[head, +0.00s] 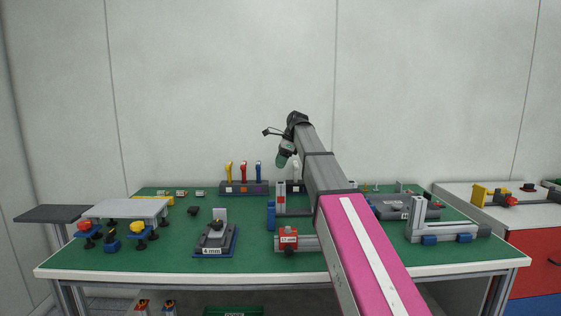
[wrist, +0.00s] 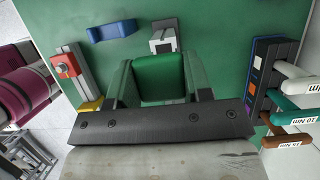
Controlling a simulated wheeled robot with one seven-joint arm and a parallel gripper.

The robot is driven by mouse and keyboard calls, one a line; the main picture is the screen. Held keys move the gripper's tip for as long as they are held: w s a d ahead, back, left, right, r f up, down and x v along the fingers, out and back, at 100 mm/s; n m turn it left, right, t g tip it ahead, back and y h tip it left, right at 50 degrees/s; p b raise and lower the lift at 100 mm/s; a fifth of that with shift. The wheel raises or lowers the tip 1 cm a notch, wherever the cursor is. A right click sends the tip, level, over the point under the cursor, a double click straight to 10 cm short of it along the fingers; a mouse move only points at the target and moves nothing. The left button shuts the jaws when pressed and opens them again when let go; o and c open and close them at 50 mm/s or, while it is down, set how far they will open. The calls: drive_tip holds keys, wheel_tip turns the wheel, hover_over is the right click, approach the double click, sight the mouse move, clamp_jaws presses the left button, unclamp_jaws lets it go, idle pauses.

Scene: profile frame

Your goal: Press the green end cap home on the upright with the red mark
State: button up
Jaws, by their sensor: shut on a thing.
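My gripper (head: 286,148) is shut on the green end cap (wrist: 160,78), which sits between the two fingers in the wrist view. In the head view the cap (head: 281,158) shows as a small green piece at the end of my arm, held well above the bench. The grey upright with the red mark (head: 281,198) stands below it on the green bench top, apart from it. A grey post with a pale top (wrist: 163,42), seen from above beyond the cap, looks like this upright; its red mark cannot be made out there.
A red clamp block (head: 288,238) on a grey profile lies in front. A tool rack (head: 243,188) with coloured handles stands behind. Another profile frame (head: 440,232) is to the right. The bench is clear around the 4 mm stand (head: 214,240).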

drive_tip(key=shift+f, duration=2.6)
drive_tip(key=shift+f, duration=1.55)
drive_tip(key=o, duration=1)
drive_tip(key=shift+o, duration=0.2)
drive_tip(key=v, duration=1)
drive_tip(key=shift+d+r, duration=0.2)
drive_tip(key=shift+r, duration=0.15)
